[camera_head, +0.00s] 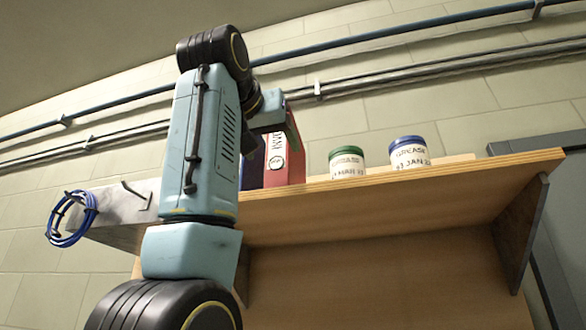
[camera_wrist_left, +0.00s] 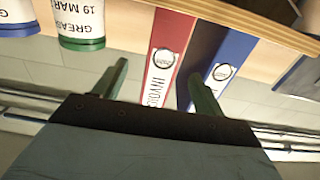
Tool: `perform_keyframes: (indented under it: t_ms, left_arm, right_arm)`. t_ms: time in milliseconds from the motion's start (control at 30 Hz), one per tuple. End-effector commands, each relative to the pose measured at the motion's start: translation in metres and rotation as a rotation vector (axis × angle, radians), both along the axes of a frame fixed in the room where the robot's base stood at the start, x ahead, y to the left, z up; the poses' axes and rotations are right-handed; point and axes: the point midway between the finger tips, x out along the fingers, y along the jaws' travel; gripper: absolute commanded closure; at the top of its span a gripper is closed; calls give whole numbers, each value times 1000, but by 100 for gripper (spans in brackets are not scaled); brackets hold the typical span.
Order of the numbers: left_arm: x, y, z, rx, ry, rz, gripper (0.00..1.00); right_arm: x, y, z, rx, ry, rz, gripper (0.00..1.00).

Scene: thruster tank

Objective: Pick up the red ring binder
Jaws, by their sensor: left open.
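The red ring binder (camera_head: 297,168) stands upright on the wooden shelf, partly hidden behind my left arm in the head view. Its spine has a white label with dark lettering. In the left wrist view, which is upside down, the red binder (camera_wrist_left: 165,45) lies between the two green fingers of my left gripper (camera_wrist_left: 160,82). The gripper is open, with one finger to the left of the binder and the other overlapping the blue binder's side. I cannot tell whether either finger touches. My right gripper is in neither view.
A blue binder (camera_wrist_left: 228,55) stands right beside the red one. A green-lidded grease tin (camera_head: 347,162) and a blue-lidded grease tin (camera_head: 409,153) stand to the right on the shelf (camera_head: 450,172). Blue cable (camera_head: 73,219) hangs at the left. Pipes run along the wall behind.

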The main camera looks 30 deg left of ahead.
Motion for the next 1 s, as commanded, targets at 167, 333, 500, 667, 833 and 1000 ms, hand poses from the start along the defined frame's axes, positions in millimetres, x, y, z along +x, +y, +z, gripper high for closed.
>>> perform_keyframes:
  t_ms: [167,333,500,667,833,1000]
  left_arm:
    - [33,9,2,-2,4,0,29]
    - [47,12,1,-1,1,0,29]
    - [63,18,-2,-2,4,1,29]
    - [86,25,-3,-1,2,1,29]
    - [97,28,-4,-1,0,1,29]
    - [97,28,-5,-1,-1,1,29]
  right_arm:
    - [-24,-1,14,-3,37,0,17]
    - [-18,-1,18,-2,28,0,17]
    - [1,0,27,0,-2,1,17]
    - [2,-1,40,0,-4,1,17]
    - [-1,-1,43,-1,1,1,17]
    - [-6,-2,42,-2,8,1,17]
